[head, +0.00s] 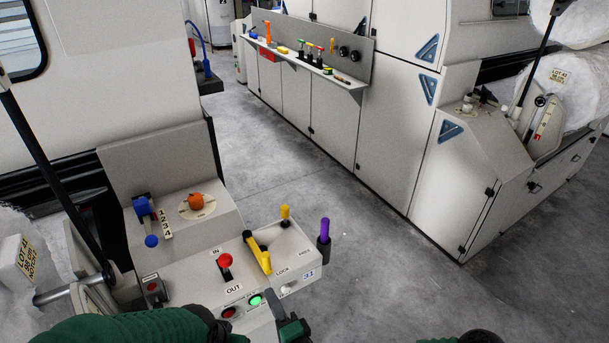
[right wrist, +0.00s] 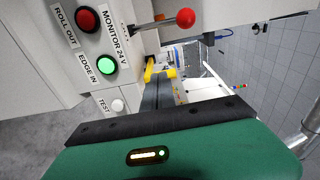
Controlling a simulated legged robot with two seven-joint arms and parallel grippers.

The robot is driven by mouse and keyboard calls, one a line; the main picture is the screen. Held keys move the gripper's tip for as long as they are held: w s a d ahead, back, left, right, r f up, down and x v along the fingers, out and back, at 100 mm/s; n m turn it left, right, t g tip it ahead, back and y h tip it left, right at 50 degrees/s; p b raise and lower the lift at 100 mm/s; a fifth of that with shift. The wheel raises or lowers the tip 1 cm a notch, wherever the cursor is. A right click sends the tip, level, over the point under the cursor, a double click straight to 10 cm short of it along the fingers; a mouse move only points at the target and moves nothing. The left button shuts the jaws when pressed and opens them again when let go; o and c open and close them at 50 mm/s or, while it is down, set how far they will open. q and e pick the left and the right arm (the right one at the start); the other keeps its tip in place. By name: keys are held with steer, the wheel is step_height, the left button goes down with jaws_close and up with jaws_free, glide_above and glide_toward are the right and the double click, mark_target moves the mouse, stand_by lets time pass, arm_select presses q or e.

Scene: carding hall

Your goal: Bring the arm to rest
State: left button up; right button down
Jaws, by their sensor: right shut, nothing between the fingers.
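My right gripper (head: 271,296) is at the front edge of the control console (head: 190,268), close to the lit green button (head: 255,300). Its dark fingers are together with nothing between them. In the right wrist view the shut fingers (right wrist: 157,82) point toward the yellow lever (right wrist: 160,76); whether they touch it I cannot tell. The yellow lever (head: 257,254) leans on the console beside the red-knobbed lever (head: 225,262). A green arm part of mine shows at the bottom left; my left gripper is not seen.
The console also carries an orange knob (head: 196,201), a blue handle (head: 142,206), a purple handle (head: 324,232) and a red button (head: 230,312). A tool shelf (head: 300,62) lines the machine behind. Grey floor (head: 370,270) is clear to the right.

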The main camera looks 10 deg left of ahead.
steer(key=s+d+f+n+g, duration=0.2)
steer(key=s+f+n+g, duration=0.4)
steer(key=f+n+g, duration=0.3)
steer(key=s+d+f+n+g+h, duration=0.15)
steer(key=d+n+h, duration=0.25)
steer(key=d, duration=0.7)
steer(key=s+d+r+m+g+h, duration=0.1)
steer(key=s+d+r+h, duration=0.2)
steer(key=d+r, duration=0.3)
steer(key=s+d+r+m+g+h+p, duration=0.1)
steer(key=s+d+r+h, duration=0.2)
steer(key=d+r, duration=0.4)
steer(key=s+d, duration=0.1)
steer(key=d, duration=0.6)
steer(key=shift+s+d, duration=0.25)
steer(key=shift+w, duration=0.1)
